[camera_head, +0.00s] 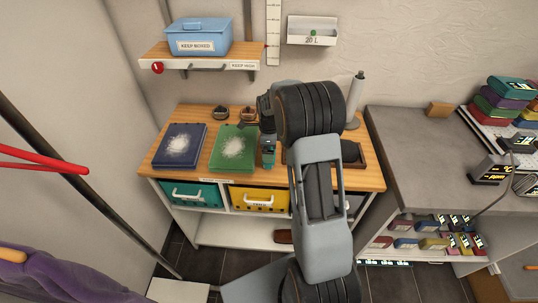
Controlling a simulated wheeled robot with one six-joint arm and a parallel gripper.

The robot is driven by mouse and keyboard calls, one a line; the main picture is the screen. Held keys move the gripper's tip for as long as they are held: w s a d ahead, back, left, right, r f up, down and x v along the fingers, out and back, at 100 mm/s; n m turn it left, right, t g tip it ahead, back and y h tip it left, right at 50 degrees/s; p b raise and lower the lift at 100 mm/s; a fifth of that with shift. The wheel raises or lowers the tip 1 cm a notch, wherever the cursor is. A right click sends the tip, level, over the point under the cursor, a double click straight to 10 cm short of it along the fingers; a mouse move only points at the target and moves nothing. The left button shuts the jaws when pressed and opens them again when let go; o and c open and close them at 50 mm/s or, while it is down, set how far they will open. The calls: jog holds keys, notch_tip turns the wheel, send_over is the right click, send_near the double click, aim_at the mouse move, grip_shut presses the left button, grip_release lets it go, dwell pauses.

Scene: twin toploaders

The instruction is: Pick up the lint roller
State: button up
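My arm reaches over the wooden table, and my gripper (267,138) points down just right of the green cloth. A small teal piece (268,158) shows at the gripper's lower end. It may be part of the lint roller, but most of it is hidden, and I cannot tell whether the fingers hold it. A pale upright cylinder with a dark top (357,90) stands at the table's back right, partly behind my arm. I cannot tell whether it is a roller. The blue cloth (170,158) and green cloth (222,160) each carry a patch of white lint.
The wooden table (160,164) has teal (178,204) and yellow (243,205) bins below. Two small dark items (220,114) sit at its back. A shelf with a blue box (198,38) hangs above. A grey counter (410,140) stands right, a dark pole (60,165) left.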

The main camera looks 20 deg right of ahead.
jog(key=shift+f, duration=0.6)
jog(key=shift+c, duration=0.3)
jog(key=c, duration=1)
jog(key=shift+c, duration=0.2)
jog(key=shift+r, duration=0.15)
